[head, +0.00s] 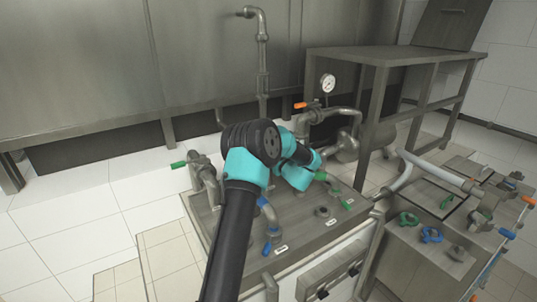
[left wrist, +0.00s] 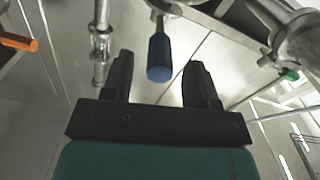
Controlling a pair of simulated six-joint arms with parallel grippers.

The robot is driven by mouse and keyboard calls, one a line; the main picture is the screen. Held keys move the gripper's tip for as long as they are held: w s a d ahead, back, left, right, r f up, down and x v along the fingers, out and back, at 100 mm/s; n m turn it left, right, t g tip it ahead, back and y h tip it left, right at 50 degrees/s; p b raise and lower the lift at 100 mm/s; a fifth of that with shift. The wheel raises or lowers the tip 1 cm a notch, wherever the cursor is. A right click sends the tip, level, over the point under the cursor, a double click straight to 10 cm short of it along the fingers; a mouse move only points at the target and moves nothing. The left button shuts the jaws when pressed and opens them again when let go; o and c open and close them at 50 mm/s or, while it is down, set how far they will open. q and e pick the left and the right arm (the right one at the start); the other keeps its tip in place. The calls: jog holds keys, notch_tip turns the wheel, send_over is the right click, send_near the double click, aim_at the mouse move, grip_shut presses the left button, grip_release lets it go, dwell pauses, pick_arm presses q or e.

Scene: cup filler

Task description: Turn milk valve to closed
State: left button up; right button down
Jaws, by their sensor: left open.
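My left arm reaches over the metal valve panel in the head view. Its gripper jaws are hidden there behind the teal and black links. In the left wrist view my left gripper (left wrist: 159,62) is open, with two black fingers apart. A blue valve handle (left wrist: 158,57) shows between the fingers, and I cannot tell whether either finger touches it. In the head view a blue handle (head: 266,250) sits at the panel's front, beside a small label too small to read. I cannot tell which valve is the milk one. My right gripper is not in view.
Green handles (head: 178,165) (head: 346,205) stand on the panel's left and right. An orange handle (head: 300,105) is on the pipe by the gauge (head: 328,83). A metal table (head: 400,55) stands at the back right. More piping and valves lie right. Tiled floor is clear at left.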

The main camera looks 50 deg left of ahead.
pick_arm(q)
jog(key=shift+w+a, duration=0.2)
jog(key=shift+a, duration=0.7)
jog(key=shift+w+a, duration=0.15)
jog(key=shift+a, duration=0.75)
jog(key=shift+c, duration=0.5)
grip_shut()
